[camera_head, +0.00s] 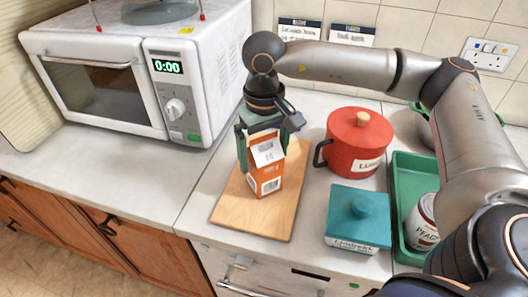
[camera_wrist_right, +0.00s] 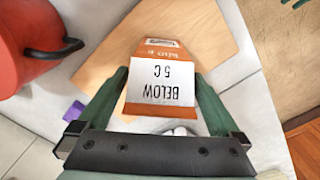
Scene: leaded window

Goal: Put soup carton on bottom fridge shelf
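The soup carton (camera_head: 267,165) is orange with a white label and stands upright on the wooden board in the head view. In the right wrist view the carton (camera_wrist_right: 160,80) has a white label reading "BELOW 5 C". My right gripper (camera_head: 262,150) points down over it, with a finger on each side of the carton. In the wrist view the fingers lie very close to its sides; whether they press on it I cannot tell. No fridge shelf is in view.
The wooden board (camera_head: 228,208) lies on the counter. A white microwave (camera_head: 205,75) stands at left. To the right are a red pot (camera_head: 345,135), a teal box (camera_head: 357,215) and a green tray (camera_head: 401,185) holding a can (camera_head: 424,225). Counter left of the board is clear.

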